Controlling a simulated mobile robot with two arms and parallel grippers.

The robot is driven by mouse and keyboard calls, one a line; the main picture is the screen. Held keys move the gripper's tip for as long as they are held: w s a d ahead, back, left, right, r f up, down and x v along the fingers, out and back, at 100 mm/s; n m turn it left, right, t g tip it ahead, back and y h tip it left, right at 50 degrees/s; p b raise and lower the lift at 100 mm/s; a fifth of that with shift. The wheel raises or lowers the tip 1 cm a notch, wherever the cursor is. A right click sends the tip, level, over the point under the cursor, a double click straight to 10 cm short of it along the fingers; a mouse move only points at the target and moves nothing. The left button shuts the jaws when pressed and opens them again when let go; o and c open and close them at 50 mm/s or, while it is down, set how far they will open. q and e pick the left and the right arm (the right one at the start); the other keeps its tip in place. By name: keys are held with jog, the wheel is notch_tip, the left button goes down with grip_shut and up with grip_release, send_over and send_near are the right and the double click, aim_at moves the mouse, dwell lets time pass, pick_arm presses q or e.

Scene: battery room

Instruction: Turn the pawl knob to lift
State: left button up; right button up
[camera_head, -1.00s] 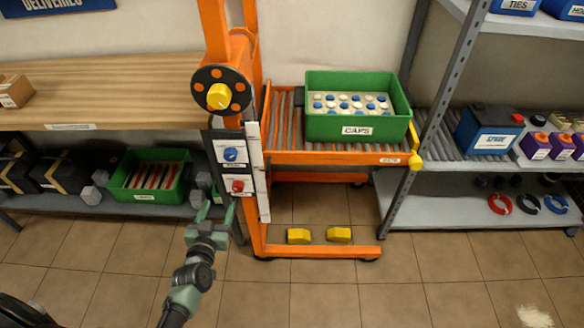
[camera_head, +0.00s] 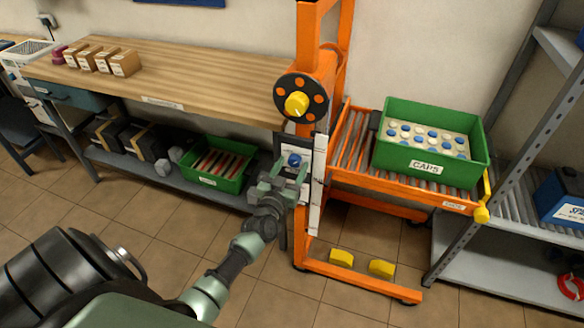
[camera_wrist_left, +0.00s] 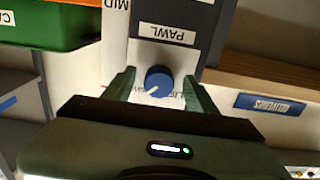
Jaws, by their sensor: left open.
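The blue pawl knob (camera_head: 294,160) is on the panel of the orange lift's post. In the left wrist view the blue knob (camera_wrist_left: 159,78) shows close up, with a white pointer mark towards the lower left and an upside-down PAWL label (camera_wrist_left: 167,33) above it. My left gripper (camera_head: 287,176) is in front of the panel, at the knob. In the wrist view its open fingers (camera_wrist_left: 160,92) stand either side of the knob, with gaps visible; I cannot tell how far they reach along it. The red knob below is hidden by the gripper. My right gripper is out of view.
The orange lift (camera_head: 345,262) has a yellow-centred handwheel (camera_head: 297,104) above the panel and carries a green CAPS bin (camera_head: 393,158) on its roller deck. A wooden bench (camera_head: 200,78) stands left and grey shelving (camera_head: 480,250) right. Tiled floor is free in front.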

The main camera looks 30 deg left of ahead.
pick_arm(q)
grip_shut()
jog(key=shift+n, duration=0.3)
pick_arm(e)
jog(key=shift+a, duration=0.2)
pick_arm(q)
jog(key=shift+n, duration=0.5)
jog(key=n, duration=0.6)
jog(key=shift+d+b, duration=0.15)
jog(key=shift+b, duration=0.15)
jog(key=n+b, duration=0.1)
jog(key=n, duration=0.4)
jog(key=shift+d+n, duration=0.1)
jog(key=shift+n, duration=0.3)
jog(key=shift+r+n+b, duration=0.1)
jog(key=shift+n+b, duration=0.25)
jog(key=shift+n, duration=1.85)
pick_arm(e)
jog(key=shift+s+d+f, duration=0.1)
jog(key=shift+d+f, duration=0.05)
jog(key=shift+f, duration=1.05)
pick_arm(q)
grip_release()
